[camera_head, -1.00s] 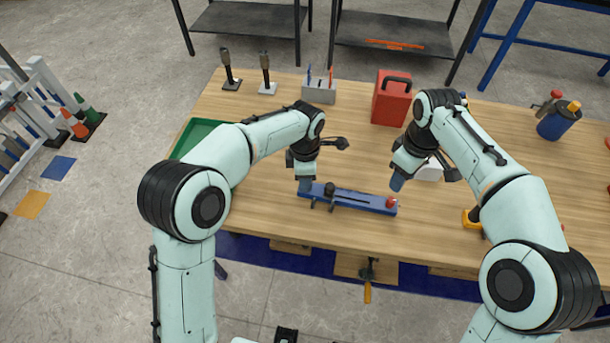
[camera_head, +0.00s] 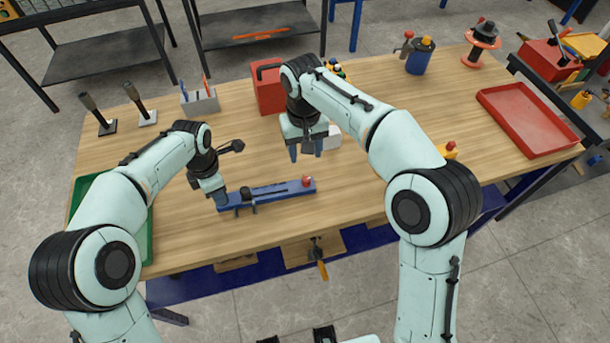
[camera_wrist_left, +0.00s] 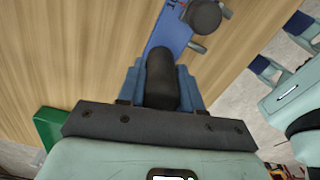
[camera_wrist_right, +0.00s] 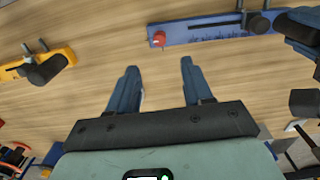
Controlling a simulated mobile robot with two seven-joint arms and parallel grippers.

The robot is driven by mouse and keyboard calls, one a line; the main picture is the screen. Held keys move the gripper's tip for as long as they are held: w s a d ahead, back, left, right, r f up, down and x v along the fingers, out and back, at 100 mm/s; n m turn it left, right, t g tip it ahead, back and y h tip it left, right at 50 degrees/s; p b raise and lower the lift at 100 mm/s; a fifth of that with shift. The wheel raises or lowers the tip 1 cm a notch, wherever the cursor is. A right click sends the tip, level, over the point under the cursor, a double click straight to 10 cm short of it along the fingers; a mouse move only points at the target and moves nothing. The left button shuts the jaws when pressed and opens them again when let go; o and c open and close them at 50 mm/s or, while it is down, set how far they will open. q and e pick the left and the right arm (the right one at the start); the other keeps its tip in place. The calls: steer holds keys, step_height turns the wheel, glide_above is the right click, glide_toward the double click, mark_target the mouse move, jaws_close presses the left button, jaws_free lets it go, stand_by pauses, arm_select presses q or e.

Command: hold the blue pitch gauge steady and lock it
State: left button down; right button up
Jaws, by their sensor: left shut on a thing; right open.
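The blue pitch gauge (camera_head: 283,190) lies flat on the wooden bench near its front edge. It is a long bar with a dark knob and pegs toward its left end and a red knob (camera_head: 307,181) at its right end. My right gripper (camera_head: 307,150) is open and empty above the bench, behind the red knob. In the right wrist view the red knob (camera_wrist_right: 159,38) lies beyond the open fingers (camera_wrist_right: 158,85).
A yellow tool (camera_head: 447,150) lies to the right. A green tray (camera_head: 78,190) is at the left, a red tray (camera_head: 527,118) at the far right. Bench around the red knob is clear.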

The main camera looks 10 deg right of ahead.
mark_target(306, 179)
step_height(306, 179, down, 11)
steer(key=m, duration=0.7)
steer(key=shift+d+f, duration=0.1)
steer(key=shift+f, duration=0.05)
jaws_close()
